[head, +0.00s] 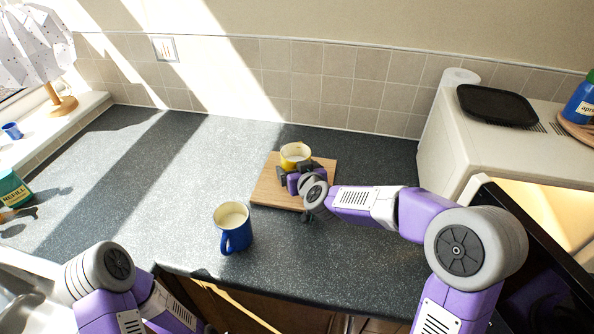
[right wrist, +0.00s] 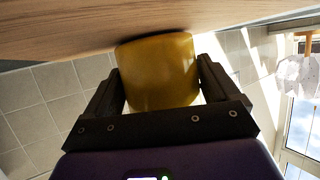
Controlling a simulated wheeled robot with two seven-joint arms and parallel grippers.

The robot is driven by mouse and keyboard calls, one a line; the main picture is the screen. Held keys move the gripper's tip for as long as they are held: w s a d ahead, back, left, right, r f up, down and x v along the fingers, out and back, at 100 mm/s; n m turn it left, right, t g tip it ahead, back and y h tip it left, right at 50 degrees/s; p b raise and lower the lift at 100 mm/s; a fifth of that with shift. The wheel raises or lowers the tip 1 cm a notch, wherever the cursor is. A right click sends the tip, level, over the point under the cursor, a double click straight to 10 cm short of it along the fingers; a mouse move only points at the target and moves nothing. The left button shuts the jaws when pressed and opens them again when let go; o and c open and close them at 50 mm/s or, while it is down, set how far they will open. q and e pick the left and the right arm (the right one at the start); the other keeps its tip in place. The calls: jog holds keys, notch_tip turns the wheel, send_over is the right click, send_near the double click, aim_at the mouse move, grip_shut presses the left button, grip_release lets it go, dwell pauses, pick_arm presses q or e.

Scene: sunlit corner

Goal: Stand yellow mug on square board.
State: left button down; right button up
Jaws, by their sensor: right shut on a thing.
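The yellow mug (head: 295,154) is upright over the back part of the square wooden board (head: 270,190). My right gripper (head: 297,168) is shut on the mug from the front. In the right wrist view, which is upside down, the mug (right wrist: 158,72) sits between the two dark fingers (right wrist: 160,88). Its base meets or nearly meets the board (right wrist: 200,18); I cannot tell whether it bears on it. My left arm shows at the lower left of the head view, but its gripper is not in view.
A blue mug (head: 232,228) stands on the dark counter (head: 130,190), left of and in front of the board. A white appliance (head: 450,150) with a black tray (head: 497,105) is at the right. The counter's left middle is clear. A lamp (head: 40,50) stands far left.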

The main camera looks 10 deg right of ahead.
jog(key=o, duration=1.2)
jog(key=shift+f, duration=0.15)
jog(key=shift+r, duration=0.2)
jog(key=shift+s+r, duration=0.15)
jog(key=shift+s, duration=0.15)
jog(key=p+v, duration=0.2)
jog(key=v, duration=0.8)
jog(key=shift+s+d+r, duration=0.1)
jog(key=shift+s+r, duration=0.05)
jog(key=shift+s, duration=0.5)
